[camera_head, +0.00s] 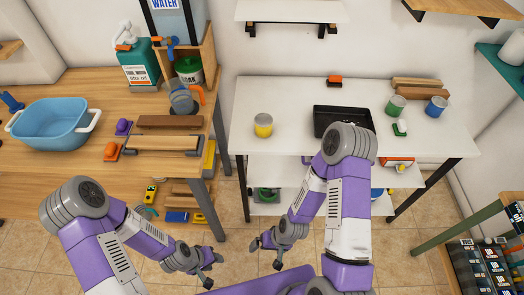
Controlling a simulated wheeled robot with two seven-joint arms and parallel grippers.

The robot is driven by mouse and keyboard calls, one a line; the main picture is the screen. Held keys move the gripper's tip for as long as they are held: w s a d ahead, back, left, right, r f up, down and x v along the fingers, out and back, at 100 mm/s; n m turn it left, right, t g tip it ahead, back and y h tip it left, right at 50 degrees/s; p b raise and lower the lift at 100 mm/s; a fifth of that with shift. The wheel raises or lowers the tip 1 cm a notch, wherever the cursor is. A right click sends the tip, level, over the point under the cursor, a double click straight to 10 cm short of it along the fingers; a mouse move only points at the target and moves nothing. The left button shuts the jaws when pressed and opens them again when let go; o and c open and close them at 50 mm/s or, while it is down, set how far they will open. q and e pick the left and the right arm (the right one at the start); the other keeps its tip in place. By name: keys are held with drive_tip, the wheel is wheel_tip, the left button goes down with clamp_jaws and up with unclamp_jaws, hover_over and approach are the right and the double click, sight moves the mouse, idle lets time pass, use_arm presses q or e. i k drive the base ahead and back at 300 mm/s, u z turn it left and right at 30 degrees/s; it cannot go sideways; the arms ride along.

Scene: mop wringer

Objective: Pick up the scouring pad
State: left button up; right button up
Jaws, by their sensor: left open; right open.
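I cannot tell for sure which thing is the scouring pad. A small orange and dark block (334,81) lies at the back of the white table (285,100). A small green and white item (400,128) lies on the same table at the right, beside the black tray. My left gripper (212,269) is open and empty, low over the floor in front of the wooden table. My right gripper (265,254) is open and empty, low in front of the white table. Both are apart from these items.
The wooden table (85,90) holds a blue basin (50,124), a green jug (138,62) and wooden blocks (160,143). On the white table are a yellow can (263,125), a black tray (335,112) and more cans. My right arm hides part of the tray. The white table's left part is mostly clear.

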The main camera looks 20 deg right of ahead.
sight(401, 128)
drive_tip(key=z, duration=1.35)
